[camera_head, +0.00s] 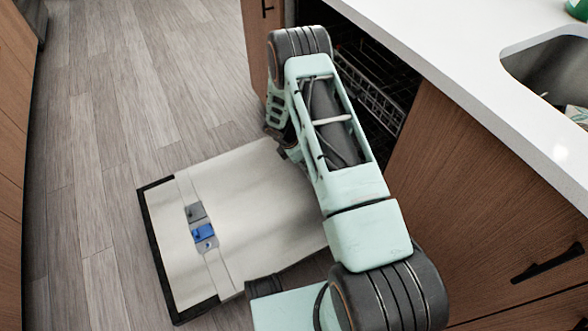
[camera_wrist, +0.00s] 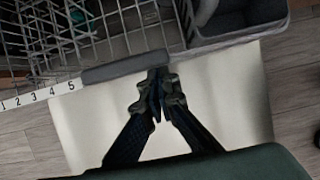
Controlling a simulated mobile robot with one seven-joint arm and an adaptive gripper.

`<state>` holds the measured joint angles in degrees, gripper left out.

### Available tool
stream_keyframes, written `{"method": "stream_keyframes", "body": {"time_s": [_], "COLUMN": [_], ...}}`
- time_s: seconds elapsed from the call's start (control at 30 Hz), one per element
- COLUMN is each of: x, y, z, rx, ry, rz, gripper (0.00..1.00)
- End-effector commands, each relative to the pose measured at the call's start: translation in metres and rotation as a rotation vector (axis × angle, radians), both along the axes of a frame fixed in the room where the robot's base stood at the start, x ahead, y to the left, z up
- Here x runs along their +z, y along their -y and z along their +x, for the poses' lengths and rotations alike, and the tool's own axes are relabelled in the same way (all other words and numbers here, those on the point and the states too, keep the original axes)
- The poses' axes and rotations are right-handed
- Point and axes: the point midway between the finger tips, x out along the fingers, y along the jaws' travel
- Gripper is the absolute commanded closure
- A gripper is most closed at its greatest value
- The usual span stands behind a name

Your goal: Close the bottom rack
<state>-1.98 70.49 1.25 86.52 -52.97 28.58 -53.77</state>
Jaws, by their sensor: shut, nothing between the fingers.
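The bottom rack (camera_wrist: 100,32) is a grey wire rack at the upper left of the wrist view. A grey handle bar (camera_wrist: 125,68) lies along its front edge. My gripper (camera_wrist: 158,78) is shut and empty, with its fingertips at the right end of this bar; I cannot tell whether they touch it. Wire racking (camera_head: 370,88) also shows inside the dark dishwasher opening in the head view; I cannot tell which rack it is. The dishwasher door (camera_head: 265,205) is folded down flat. My arm hides my gripper in the head view.
A grey basket (camera_wrist: 238,35) stands at the rack's right. A blue detergent dispenser (camera_head: 203,232) is on the door. The white counter (camera_head: 470,75) with a sink (camera_head: 550,65) overhangs the opening at right. Wood floor (camera_head: 100,150) is clear on the left.

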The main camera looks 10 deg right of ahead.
Motion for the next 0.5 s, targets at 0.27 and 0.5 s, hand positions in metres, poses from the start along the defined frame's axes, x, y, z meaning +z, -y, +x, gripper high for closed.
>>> {"method": "stream_keyframes", "body": {"time_s": [0.27,0.5], "x": [-0.001,-0.001], "y": [0.053,0.094], "z": [0.013,0.024], "rx": [-0.004,-0.005], "ry": [0.002,0.001], "rz": [-0.001,-0.001], "gripper": [1.00,1.00]}}
